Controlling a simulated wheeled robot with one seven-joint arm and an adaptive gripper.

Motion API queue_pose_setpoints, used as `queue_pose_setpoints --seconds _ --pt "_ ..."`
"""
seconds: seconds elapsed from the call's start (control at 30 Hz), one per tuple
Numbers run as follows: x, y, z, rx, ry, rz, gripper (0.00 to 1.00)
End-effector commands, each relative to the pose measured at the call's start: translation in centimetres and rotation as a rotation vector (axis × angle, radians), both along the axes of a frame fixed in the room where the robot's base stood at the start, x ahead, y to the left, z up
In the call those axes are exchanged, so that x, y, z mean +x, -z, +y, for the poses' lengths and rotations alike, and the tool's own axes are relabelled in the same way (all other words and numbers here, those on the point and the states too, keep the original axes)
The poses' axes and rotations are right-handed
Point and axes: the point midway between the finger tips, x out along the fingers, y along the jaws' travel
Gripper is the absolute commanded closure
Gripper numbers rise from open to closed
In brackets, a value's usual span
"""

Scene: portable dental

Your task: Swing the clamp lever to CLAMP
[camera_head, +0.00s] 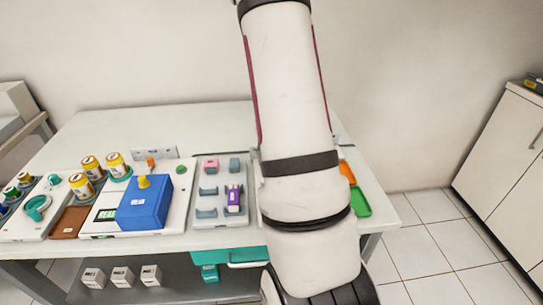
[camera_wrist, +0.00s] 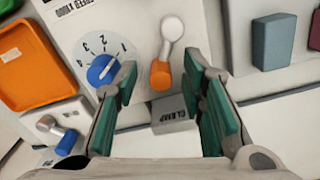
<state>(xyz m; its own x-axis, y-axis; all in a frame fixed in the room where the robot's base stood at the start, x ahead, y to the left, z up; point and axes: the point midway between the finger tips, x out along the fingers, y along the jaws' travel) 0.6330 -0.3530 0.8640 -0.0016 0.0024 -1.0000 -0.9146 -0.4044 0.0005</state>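In the wrist view a lever with a round silver end (camera_wrist: 172,28) and an orange end (camera_wrist: 160,76) lies on a white panel. A grey block with an upside-down label (camera_wrist: 174,112), which seems to read CLAMP, sits just below the orange end. My gripper (camera_wrist: 160,64) is open, its teal-padded fingers on either side of the orange end. I see no clear contact, and the depth between them is hard to judge. In the head view my arm hides the gripper and this lever.
A blue dial (camera_wrist: 102,70) numbered 1 to 4 is close to the left finger. A second lever with a blue end (camera_wrist: 66,142) and an orange tray (camera_wrist: 32,66) lie left. Teal (camera_wrist: 272,40) and dark red blocks stand right. A blue box (camera_head: 145,207) stands on the table.

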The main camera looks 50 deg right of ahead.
Motion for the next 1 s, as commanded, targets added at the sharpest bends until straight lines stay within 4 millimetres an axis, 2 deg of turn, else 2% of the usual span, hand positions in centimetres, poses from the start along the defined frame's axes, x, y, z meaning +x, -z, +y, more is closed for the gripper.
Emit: queue_pose_setpoints --seconds 0.2,0.33,0.8,1.0 --pt "0.0 -0.1 -0.1 -0.001 -0.001 -0.002 0.63" --pt "0.1 -1.0 -0.1 -0.003 -0.001 -0.003 0.63" --pt "0.1 -9.7 -0.1 -0.004 -0.002 -0.004 0.63" --pt "0.1 -11.7 0.0 -0.001 -0.001 -0.002 0.63"
